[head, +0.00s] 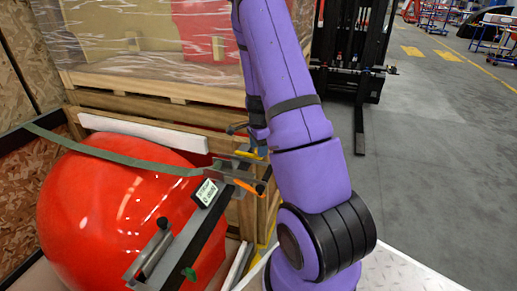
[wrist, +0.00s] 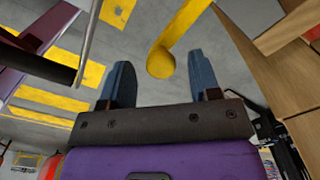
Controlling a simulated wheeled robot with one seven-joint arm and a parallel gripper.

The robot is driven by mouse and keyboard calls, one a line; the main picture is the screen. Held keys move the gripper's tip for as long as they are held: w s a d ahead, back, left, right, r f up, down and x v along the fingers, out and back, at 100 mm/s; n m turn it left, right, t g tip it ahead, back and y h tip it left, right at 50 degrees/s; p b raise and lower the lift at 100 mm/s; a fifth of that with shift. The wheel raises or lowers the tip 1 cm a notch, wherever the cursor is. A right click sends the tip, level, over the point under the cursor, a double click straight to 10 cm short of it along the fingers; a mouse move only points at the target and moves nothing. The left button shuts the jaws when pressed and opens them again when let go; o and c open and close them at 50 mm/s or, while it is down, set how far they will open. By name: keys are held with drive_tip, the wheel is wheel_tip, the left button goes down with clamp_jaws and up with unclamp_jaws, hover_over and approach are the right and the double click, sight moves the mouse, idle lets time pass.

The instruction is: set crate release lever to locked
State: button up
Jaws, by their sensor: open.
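A yellow lever with a round knob (wrist: 160,62) shows in the wrist view, its bar running up to the right from the knob. I take it for the release lever. My gripper (wrist: 158,68) is open, with one blue finger on each side of the knob in the picture. No contact shows, and I cannot tell whether the knob is between the fingers or beyond them. In the head view my arm hides most of the gripper and the lever. A red rounded nosecone (head: 110,215) sits in the wooden crate (head: 155,104) at the left.
A green strap (head: 110,155) crosses the nosecone to a metal bracket with an orange handle (head: 248,186). A grey bar with a small label (head: 205,192) lies in front. A black forklift (head: 350,60) stands behind. Grey floor (head: 440,150) at the right is clear.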

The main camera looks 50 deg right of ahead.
wheel_tip(320, 180, up, 10)
idle(0.4)
drive_tip(key=shift+r, duration=0.1)
idle(0.4)
drive_tip(key=s+a+r+n+t, duration=0.1)
drive_tip(key=s+a+r+n, duration=0.1)
drive_tip(key=a+r+n, duration=0.5)
drive_tip(key=s+a+r+n+t, duration=0.1)
drive_tip(key=s+a+r+n, duration=0.15)
drive_tip(key=a+r, duration=0.7)
drive_tip(key=s+a+r+n+t, duration=0.1)
drive_tip(key=s+a+r+n, duration=0.3)
drive_tip(key=s+a+n, duration=0.2)
drive_tip(key=s+a+r+n+t, duration=0.2)
drive_tip(key=s+a+r+n, duration=0.1)
drive_tip(key=s+a+n, duration=0.4)
drive_tip(key=shift+s+a+r, duration=0.3)
drive_tip(key=shift+s+r, duration=0.1)
drive_tip(key=shift+s, duration=0.85)
